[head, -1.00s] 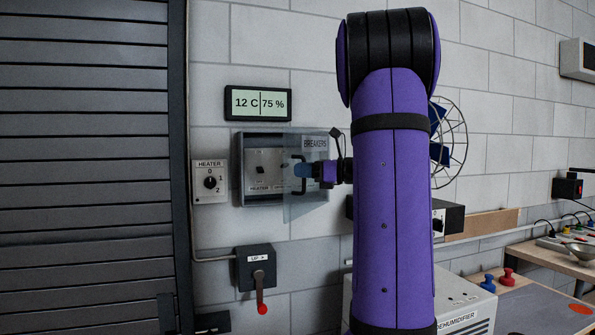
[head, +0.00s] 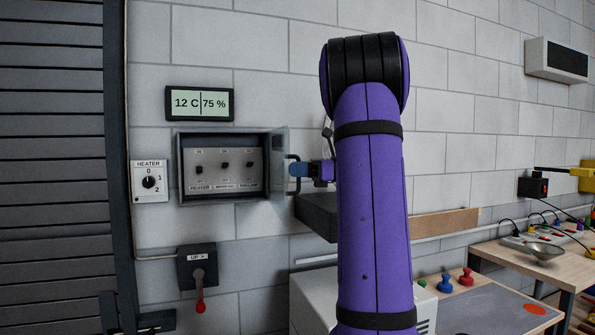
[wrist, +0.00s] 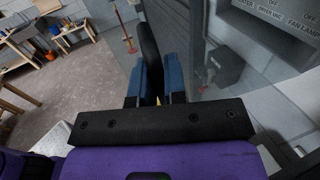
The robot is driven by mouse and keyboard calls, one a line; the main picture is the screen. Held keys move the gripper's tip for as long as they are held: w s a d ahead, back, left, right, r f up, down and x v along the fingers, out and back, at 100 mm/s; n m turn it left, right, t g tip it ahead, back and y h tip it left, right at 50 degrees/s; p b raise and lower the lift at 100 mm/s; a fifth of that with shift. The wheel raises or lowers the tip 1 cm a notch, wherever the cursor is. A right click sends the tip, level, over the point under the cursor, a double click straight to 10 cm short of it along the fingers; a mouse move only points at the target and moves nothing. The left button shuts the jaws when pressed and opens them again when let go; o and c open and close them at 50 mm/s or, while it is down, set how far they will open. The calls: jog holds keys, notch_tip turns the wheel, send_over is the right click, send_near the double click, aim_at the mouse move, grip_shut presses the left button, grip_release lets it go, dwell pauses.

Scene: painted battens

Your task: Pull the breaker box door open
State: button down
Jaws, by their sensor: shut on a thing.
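The breaker box (head: 222,168) is on the wall left of my arm, with several switches in view inside it. Its clear door (head: 279,163) stands swung out from the right side of the box, seen nearly edge-on. The dark door handle (head: 292,160) is on the door's outer face. My gripper (head: 301,170) is shut on the handle. In the wrist view, the blue fingers (wrist: 159,82) are on either side of the dark handle (wrist: 149,50). My purple arm hides part of the wall behind it.
A heater dial (head: 149,182) and a lever switch (head: 198,270) are on the wall left of and below the box. A display (head: 200,103) is above it. A white dehumidifier (head: 312,295) stands below my arm, and a wooden table (head: 490,250) is at right.

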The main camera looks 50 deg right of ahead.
jog(key=shift+s+d, duration=0.2)
jog(key=shift+d, duration=0.05)
jog(key=c, duration=1.5)
grip_release()
jog(key=shift+o, duration=0.2)
jog(key=shift+s+d, duration=0.1)
jog(key=v, duration=1)
jog(key=shift+s+d, duration=0.15)
jog(key=shift+d, duration=0.15)
